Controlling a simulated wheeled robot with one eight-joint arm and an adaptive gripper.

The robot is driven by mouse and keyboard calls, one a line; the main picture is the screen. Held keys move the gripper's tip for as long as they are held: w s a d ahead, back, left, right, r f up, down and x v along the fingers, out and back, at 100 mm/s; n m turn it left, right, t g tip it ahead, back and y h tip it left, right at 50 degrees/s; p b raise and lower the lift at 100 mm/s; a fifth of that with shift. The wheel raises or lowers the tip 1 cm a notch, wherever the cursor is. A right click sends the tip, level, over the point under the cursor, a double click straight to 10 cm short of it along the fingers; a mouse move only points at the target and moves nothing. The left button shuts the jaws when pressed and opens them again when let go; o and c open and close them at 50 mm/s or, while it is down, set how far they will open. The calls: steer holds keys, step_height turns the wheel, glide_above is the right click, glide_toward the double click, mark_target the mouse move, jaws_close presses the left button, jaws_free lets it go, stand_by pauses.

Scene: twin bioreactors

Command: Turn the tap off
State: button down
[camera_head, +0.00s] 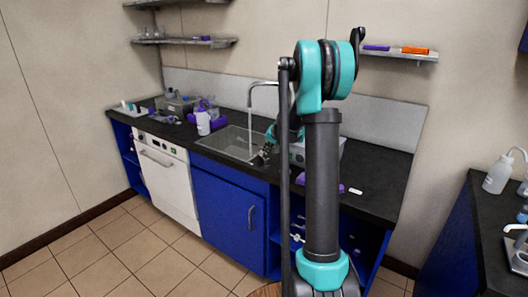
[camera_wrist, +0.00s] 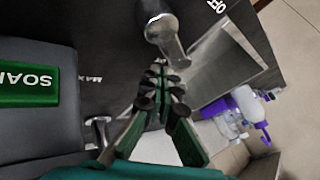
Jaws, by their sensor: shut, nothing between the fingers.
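The metal tap (camera_head: 262,84) rises behind the sink (camera_head: 232,143) in the head view, its spout bent over the basin. A thin pale vertical line under the spout looks like running water. My gripper (camera_head: 266,150) is low by the sink's right edge, partly hidden by my arm. In the wrist view my gripper (camera_wrist: 160,70) is shut and empty. Its tips are close to a rounded metal tap part (camera_wrist: 165,32); I cannot tell whether they touch. Lettering that looks like "OFF" (camera_wrist: 215,5) is on the dark counter beside it.
A smaller metal knob (camera_wrist: 100,128) is near the fingers. A white bottle (camera_head: 203,123) and purple items stand left of the sink. A purple object (camera_head: 312,181) lies at right.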

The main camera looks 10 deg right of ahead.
steer(key=shift+w+a+n+y, duration=0.1)
steer(key=shift+a+n+y, duration=0.45)
steer(key=shift+n, duration=0.25)
steer(key=shift+a, duration=0.3)
stand_by(1.6)
